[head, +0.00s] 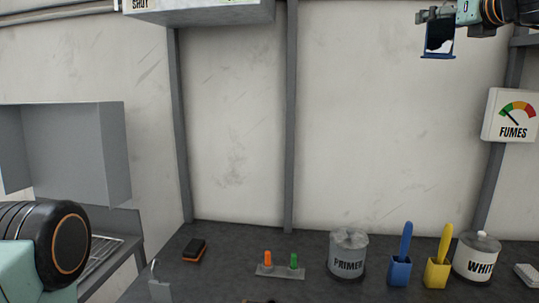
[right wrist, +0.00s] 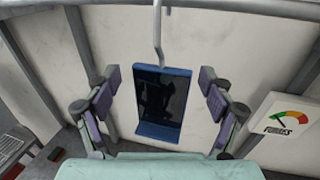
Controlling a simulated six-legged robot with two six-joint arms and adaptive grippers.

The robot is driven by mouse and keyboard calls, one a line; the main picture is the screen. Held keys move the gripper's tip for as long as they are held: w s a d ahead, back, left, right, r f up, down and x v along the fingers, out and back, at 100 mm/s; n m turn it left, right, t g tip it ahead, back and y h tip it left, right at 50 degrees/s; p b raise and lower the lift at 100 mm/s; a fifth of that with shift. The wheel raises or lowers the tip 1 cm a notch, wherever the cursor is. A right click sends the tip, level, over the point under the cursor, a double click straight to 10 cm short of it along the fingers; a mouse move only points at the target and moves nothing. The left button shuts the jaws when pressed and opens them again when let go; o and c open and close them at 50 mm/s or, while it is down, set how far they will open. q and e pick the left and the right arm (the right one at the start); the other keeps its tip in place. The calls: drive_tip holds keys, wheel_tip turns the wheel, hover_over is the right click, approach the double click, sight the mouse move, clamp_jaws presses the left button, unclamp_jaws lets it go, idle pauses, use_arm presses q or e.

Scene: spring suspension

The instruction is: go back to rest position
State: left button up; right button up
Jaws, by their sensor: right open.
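My right gripper (head: 434,15) is at the top right of the head view, high above the bench. In the right wrist view its two fingers (right wrist: 159,94) stand wide apart, open and empty. A blue-framed panel with a dark, glossy face (right wrist: 162,98) hangs from a thin hook (right wrist: 157,28) and appears between the fingers, with clear gaps on both sides. In the head view its blue lower edge (head: 438,56) shows just below the gripper.
The dark bench (head: 220,268) carries a primer can (head: 348,262), a blue holder (head: 400,270), a yellow holder (head: 437,273), a white paint can (head: 474,264), a plate with orange and green pegs (head: 280,272) and a black-orange block (head: 194,250). A fumes gauge (head: 512,115) hangs at right.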

wheel_tip(320, 180, up, 2)
drive_tip(key=shift+p, duration=0.7)
drive_tip(key=shift+s+a+b, duration=0.2)
drive_tip(key=shift+s+b, duration=0.45)
drive_tip(key=shift+b, duration=0.6)
drive_tip(key=shift+s+a+b, duration=0.15)
drive_tip(key=shift+s+b, duration=0.45)
drive_tip(key=shift+b, duration=0.6)
